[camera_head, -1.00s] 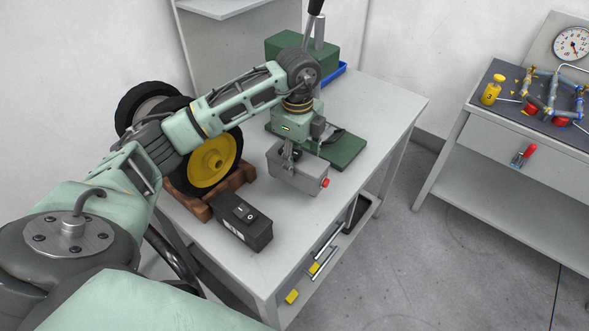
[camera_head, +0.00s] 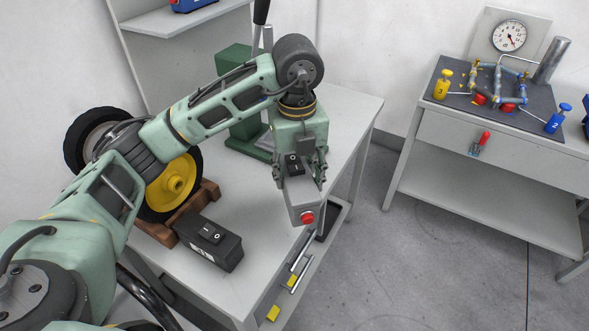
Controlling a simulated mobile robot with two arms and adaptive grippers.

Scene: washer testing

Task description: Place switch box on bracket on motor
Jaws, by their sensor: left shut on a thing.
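My left gripper (camera_head: 300,172) is shut on a grey switch box (camera_head: 303,195) with a red round button on its near end and a small black rocker switch on top. The box appears held above the table, near its right front edge; the exact gap is hard to tell. The fingers sit on both sides of it. A round machine with black rims and a yellow hub (camera_head: 172,183), perhaps the motor, rests on a brown wooden cradle (camera_head: 158,233) to the left. I cannot make out a bracket on it. My right gripper is not in view.
A black box with a rocker switch (camera_head: 208,241) lies on the grey table (camera_head: 228,205) before the cradle. A green machine with a lever (camera_head: 240,120) stands behind my gripper. A second bench (camera_head: 436,127) with pipes and a gauge is at the right, across open floor.

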